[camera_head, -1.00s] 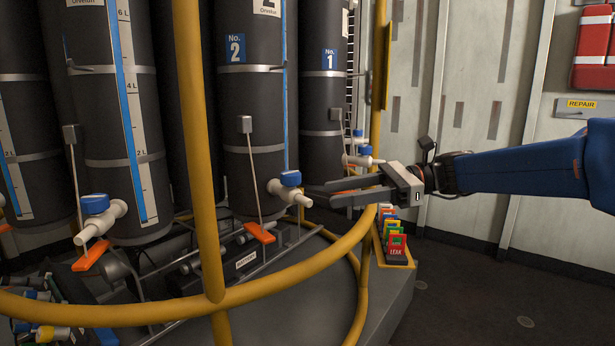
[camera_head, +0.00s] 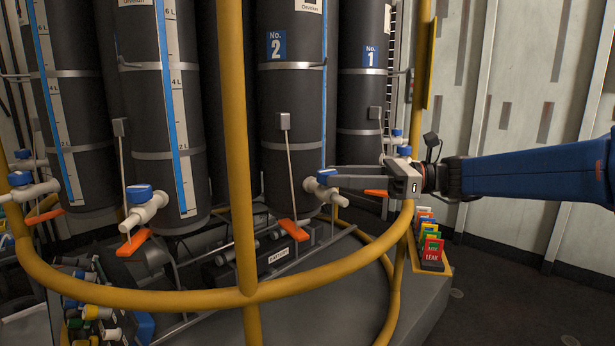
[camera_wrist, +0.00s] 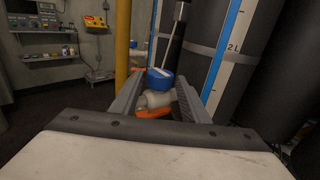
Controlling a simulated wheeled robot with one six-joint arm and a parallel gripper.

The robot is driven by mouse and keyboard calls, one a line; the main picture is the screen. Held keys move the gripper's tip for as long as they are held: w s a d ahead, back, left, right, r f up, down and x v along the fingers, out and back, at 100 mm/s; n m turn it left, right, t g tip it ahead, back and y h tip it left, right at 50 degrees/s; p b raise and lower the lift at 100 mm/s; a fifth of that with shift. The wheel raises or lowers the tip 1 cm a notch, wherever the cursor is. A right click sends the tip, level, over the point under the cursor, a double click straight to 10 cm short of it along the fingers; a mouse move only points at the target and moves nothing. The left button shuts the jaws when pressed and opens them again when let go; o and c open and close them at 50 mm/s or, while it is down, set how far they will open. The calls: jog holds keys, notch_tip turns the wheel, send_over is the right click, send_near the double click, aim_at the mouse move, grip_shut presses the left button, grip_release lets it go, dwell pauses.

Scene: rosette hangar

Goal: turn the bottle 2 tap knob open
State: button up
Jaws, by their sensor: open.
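Bottle 2 (camera_head: 291,110) is a tall dark cylinder with a blue "No. 2" label. Its white tap (camera_head: 326,194) with a blue knob (camera_head: 326,173) sticks out low on its right side. My gripper (camera_head: 338,181) reaches in from the right, with its fingertips at the knob. In the wrist view the blue knob (camera_wrist: 160,80) lies between the ends of my two open fingers (camera_wrist: 156,93), with the white tap body (camera_wrist: 157,99) below it. Gaps seem to show beside the knob; contact cannot be told. An orange lever (camera_wrist: 153,113) shows under the tap.
A yellow rail (camera_head: 180,300) curves in front of the bottles, with a yellow post (camera_head: 237,150) left of bottle 2. Bottle 1 (camera_head: 361,100) stands behind at right. A rack of coloured tags (camera_head: 430,245) sits below my arm. The floor at right is clear.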

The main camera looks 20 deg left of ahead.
jog(key=x, duration=0.7)
jog(key=shift+a, duration=0.2)
jog(key=c, duration=0.8)
